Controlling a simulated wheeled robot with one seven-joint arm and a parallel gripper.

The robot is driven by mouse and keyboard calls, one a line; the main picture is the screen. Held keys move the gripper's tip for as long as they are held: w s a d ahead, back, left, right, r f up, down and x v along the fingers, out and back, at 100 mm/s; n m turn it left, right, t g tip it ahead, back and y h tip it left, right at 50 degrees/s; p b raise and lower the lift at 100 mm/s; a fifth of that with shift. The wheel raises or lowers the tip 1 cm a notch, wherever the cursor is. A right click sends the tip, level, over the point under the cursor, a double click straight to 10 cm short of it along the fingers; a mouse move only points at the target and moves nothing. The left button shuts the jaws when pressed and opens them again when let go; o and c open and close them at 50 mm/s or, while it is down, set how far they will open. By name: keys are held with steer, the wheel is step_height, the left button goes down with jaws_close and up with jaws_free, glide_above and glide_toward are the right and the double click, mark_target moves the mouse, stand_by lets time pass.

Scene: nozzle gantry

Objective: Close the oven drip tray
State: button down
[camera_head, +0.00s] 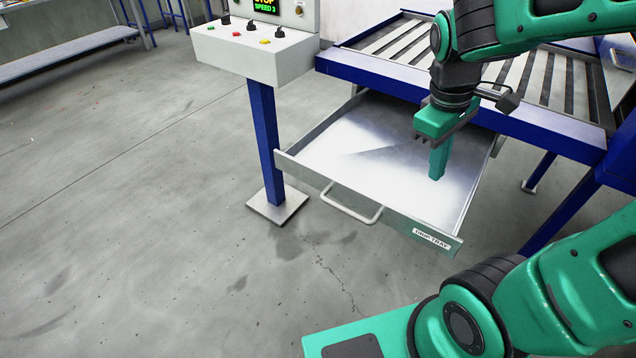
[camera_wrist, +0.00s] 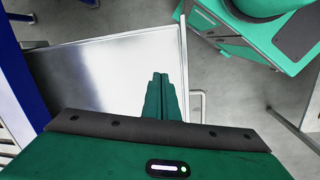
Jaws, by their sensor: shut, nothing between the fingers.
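The drip tray (camera_head: 365,147) is a shallow metal drawer pulled out from under the blue-framed slatted bed. Its front panel carries a bar handle (camera_head: 351,206) and a "DRIP TRAY" label (camera_head: 432,239). My gripper (camera_head: 437,175) points down over the tray's interior, behind the front panel; its fingers are together and empty. In the wrist view the shut fingers (camera_wrist: 162,92) show above the shiny tray floor (camera_wrist: 95,70), near the front panel. The handle (camera_wrist: 197,104) shows to their right. I cannot tell whether the fingertips touch the tray.
A control box (camera_head: 255,50) with knobs and buttons stands on a blue post (camera_head: 265,140) just left of the tray. The slatted bed's blue rail (camera_head: 470,108) runs above the tray. The floor (camera_head: 130,230) in front and to the left is clear.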

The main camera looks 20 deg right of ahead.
steer(key=w+a+f+n+t+h, duration=0.15)
steer(key=w+a+n, duration=0.35)
steer(key=a+n, duration=0.75)
steer(key=w+a+f+n+t, duration=0.15)
steer(key=w+a+n, duration=0.25)
steer(key=a+n, duration=0.8)
steer(key=shift+w+d+f+m, duration=0.55)
steer(key=shift+w+f, duration=0.35)
steer(key=shift+f, duration=0.8)
steer(key=shift+w+d+f+m, duration=0.55)
steer(key=shift+w+f, duration=0.3)
steer(key=shift+f, duration=0.8)
steer(key=shift+w+d+f+m, duration=0.55)
steer(key=shift+w+f, duration=0.35)
steer(key=shift+f, duration=0.8)
steer(key=shift+w, duration=0.1)
